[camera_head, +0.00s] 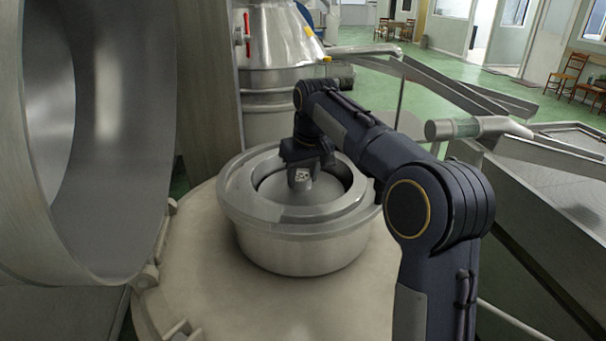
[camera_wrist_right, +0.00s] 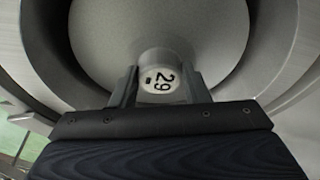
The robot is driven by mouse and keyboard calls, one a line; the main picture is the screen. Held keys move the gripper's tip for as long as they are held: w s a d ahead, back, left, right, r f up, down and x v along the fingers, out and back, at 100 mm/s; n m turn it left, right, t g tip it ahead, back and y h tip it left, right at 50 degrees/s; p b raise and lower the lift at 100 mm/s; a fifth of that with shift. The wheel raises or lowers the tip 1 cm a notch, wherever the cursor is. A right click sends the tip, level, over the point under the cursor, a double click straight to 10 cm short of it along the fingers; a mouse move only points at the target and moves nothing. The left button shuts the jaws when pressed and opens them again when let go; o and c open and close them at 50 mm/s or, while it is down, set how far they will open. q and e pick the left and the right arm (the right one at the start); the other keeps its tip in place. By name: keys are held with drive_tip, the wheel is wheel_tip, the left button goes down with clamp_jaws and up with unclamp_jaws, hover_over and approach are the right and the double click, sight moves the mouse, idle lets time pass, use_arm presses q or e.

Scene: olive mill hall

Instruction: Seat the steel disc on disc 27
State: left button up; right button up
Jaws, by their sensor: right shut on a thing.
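A grey steel disc (camera_head: 325,192) lies level inside a round steel bowl (camera_head: 300,258) with a thick rim. My right gripper (camera_head: 301,178) reaches down over the bowl and is shut on the disc's central knob. In the right wrist view the gripper (camera_wrist_right: 158,88) has a finger on each side of the pale knob (camera_wrist_right: 158,62). The knob's label, turned sideways, seems to read 29. The disc (camera_wrist_right: 110,28) fills the upper middle, with a dark gap between it and the bowl wall. Any disc underneath is hidden, and I cannot tell whether they touch. My left gripper is out of view.
The bowl stands on a wide beige round top (camera_head: 190,270). A large open metal drum (camera_head: 110,130) is close on the left. A shiny steel vessel (camera_head: 285,45) stands behind, and metal chutes (camera_head: 560,190) run along the right.

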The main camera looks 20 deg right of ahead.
sight(307, 192)
drive_tip(key=shift+f, duration=0.4)
drive_tip(key=o, duration=1.3)
drive_tip(key=shift+o, duration=0.2)
drive_tip(key=v, duration=0.7)
drive_tip(key=shift+r, duration=0.4)
drive_tip(key=shift+s, duration=0.15)
